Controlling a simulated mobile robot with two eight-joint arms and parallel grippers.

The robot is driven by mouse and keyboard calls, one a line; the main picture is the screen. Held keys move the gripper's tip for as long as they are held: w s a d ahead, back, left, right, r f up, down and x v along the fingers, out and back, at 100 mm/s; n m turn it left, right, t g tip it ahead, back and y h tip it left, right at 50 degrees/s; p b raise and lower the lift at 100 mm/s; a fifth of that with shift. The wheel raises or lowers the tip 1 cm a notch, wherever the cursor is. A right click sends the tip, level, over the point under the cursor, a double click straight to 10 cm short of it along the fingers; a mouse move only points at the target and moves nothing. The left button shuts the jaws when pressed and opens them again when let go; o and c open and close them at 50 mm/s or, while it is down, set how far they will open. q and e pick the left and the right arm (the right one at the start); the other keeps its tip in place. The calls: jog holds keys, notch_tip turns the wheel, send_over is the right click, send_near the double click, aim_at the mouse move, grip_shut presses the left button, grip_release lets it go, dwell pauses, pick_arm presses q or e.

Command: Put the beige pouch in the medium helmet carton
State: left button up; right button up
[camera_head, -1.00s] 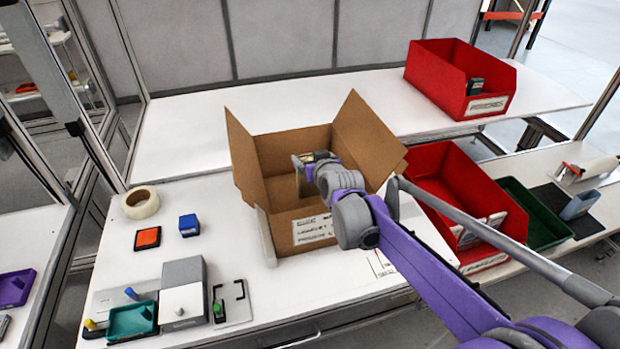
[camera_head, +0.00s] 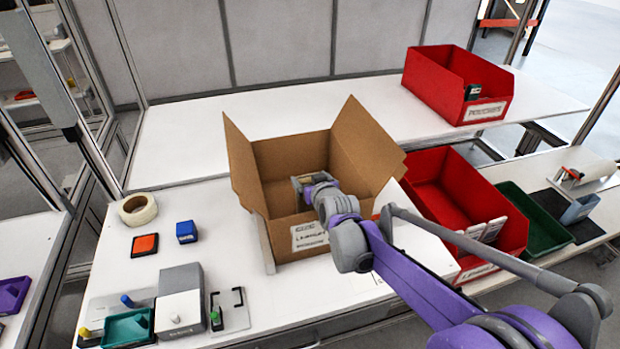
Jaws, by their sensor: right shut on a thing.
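The open cardboard carton (camera_head: 281,231) stands on the white bench with its flaps spread and a printed label on its front wall. My right gripper (camera_head: 303,183) reaches into the carton from the right, below the rim level of the back flaps. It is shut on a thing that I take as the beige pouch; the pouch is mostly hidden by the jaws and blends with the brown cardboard. I cannot tell whether it touches the carton floor. My left gripper is not in view.
A red bin (camera_head: 432,92) labelled as pouches stands at the back right. A second red bin (camera_head: 427,194) with pale packs and a green tray (camera_head: 533,236) are to the right. A tape roll (camera_head: 138,209), orange pad (camera_head: 145,245) and blue block (camera_head: 186,231) lie left of the carton.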

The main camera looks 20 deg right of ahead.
jog(key=shift+f, duration=0.15)
jog(key=o, duration=1.5)
jog(key=v, duration=0.6)
jog(key=r+p+v, duration=0.1)
jog(key=v, duration=0.5)
jog(key=shift+r, duration=0.2)
